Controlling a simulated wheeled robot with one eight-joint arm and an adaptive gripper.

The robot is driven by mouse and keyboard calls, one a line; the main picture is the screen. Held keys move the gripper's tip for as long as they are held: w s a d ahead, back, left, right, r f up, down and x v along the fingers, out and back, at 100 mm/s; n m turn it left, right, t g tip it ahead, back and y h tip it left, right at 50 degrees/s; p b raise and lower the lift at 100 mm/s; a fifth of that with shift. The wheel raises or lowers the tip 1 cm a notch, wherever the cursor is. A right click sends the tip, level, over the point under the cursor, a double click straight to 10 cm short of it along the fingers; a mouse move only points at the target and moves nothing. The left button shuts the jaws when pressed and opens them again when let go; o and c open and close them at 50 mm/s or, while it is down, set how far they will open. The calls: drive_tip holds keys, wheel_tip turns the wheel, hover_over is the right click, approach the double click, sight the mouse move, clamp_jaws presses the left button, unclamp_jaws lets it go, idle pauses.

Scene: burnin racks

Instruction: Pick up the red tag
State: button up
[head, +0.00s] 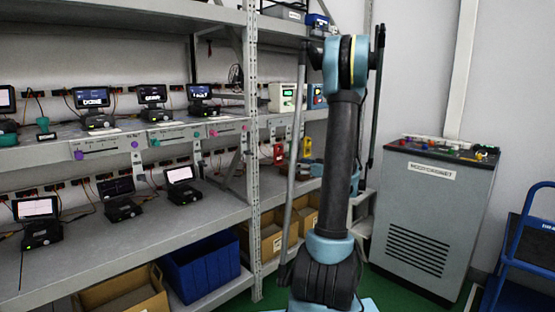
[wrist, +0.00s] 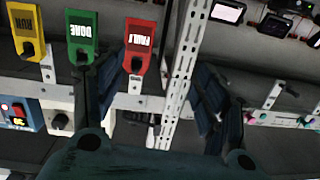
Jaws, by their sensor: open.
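The red tag (wrist: 139,42) hangs in the upper middle of the wrist view, with upside-down white lettering that seems to read FAIL. It has a dark slot or hook near its lower end. A red tag on the shelf front also shows in the head view (head: 279,154), left of my arm. My gripper (wrist: 152,82) is open and empty, its dark fingers wide apart. The red tag appears beyond the fingers, close to the left one in the picture. Its distance from them I cannot tell. In the head view my arm hides the gripper.
A green tag (wrist: 81,37) and a yellow tag (wrist: 25,32) hang left of the red one in the wrist view. A perforated rack post (wrist: 183,65) stands right of it. A grey cabinet (head: 425,215) stands right of my arm; a blue bin (head: 203,270) sits low left.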

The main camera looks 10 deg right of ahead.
sight(279, 157)
drive_tip(key=shift+t, duration=0.6)
drive_tip(key=x, duration=0.5)
drive_tip(key=w+d+x, duration=0.1)
drive_tip(key=x, duration=0.5)
drive_tip(key=d+x, duration=0.1)
drive_tip(key=x, duration=0.5)
drive_tip(key=shift+w+d, duration=0.25)
drive_tip(key=shift+w, duration=0.15)
drive_tip(key=c, duration=1)
